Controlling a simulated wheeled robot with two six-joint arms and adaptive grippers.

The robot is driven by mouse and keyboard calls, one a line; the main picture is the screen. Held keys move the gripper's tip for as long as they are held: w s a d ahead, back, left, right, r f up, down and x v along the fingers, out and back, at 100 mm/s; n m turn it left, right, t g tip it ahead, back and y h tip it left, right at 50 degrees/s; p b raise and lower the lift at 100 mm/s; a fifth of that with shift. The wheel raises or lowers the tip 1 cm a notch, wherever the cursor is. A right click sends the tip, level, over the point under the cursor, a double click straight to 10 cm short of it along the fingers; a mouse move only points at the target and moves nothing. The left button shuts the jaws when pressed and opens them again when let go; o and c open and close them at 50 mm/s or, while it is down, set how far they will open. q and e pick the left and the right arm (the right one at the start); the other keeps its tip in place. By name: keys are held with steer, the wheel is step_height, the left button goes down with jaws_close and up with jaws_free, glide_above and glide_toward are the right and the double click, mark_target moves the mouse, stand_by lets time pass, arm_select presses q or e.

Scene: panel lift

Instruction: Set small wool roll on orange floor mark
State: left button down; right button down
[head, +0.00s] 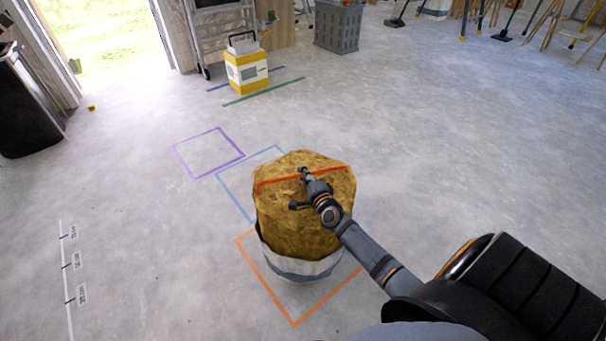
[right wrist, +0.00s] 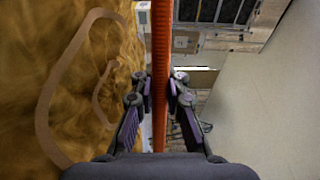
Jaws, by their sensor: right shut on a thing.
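The small wool roll (head: 298,215) is a yellow-brown upright cylinder with a white wrap around its lower part. A thin orange-red strap (head: 283,183) crosses its top. My right gripper (head: 305,175) is at the top of the roll, shut on this strap. In the right wrist view the strap (right wrist: 160,40) runs between the two fingers (right wrist: 159,85), with the wool (right wrist: 60,90) close on the left. The orange floor mark (head: 266,284) shows around the roll's lower end, partly hidden by it. I cannot tell whether the roll's bottom touches the floor. My left gripper is not in view.
A blue outline (head: 234,200) and a purple outline (head: 208,153) lie behind the roll. A black bin (head: 25,110) is at far left. Floor right of the roll is clear.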

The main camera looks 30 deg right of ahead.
mark_target(304, 217)
steer(key=shift+w+r, duration=0.15)
steer(key=shift+r, duration=0.05)
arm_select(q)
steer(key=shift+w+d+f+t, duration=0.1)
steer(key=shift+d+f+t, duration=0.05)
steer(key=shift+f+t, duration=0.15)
arm_select(e)
steer(key=c, duration=1.7)
jaws_free()
steer(key=shift+s+f, duration=0.2)
steer(key=shift+f, duration=0.25)
steer(key=shift+c, duration=0.2)
steer(key=o, duration=0.4)
steer(key=shift+r, duration=0.1)
